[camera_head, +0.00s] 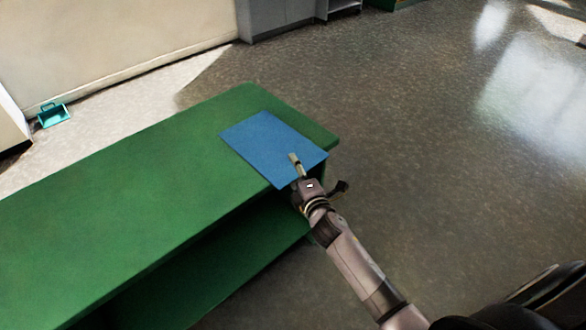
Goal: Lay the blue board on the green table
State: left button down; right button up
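The blue board (262,141) is a flat rectangle over the right end of the green table (130,195). It looks flat against the top, with its near side along the table's front edge; whether it fully touches the top cannot be told. My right gripper (303,168) is at the board's near right side. One pale finger shows over the board's surface, and a dark part sticks out to the right, past the table edge. Whether the fingers pinch the board is not clear. My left gripper is not in view.
The table has a lower green shelf (200,275) under its top. The left part of the tabletop is bare. A small teal dustpan-like object (53,115) lies on the floor by the wall. A grey cabinet (278,18) stands at the back. The floor at right is open.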

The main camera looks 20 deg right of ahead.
jog(key=s+d+p, duration=0.1)
jog(key=s+d, duration=0.1)
jog(key=s, duration=0.5)
jog(key=shift+s+d, duration=0.2)
jog(key=shift+d, duration=0.15)
jog(key=shift+r, duration=0.1)
jog(key=s+r+p, duration=0.2)
jog(key=r+p, duration=0.1)
jog(key=d+r+p, duration=0.1)
jog(key=r+p, duration=0.1)
jog(key=shift+s, duration=0.4)
jog(key=shift+f, duration=0.1)
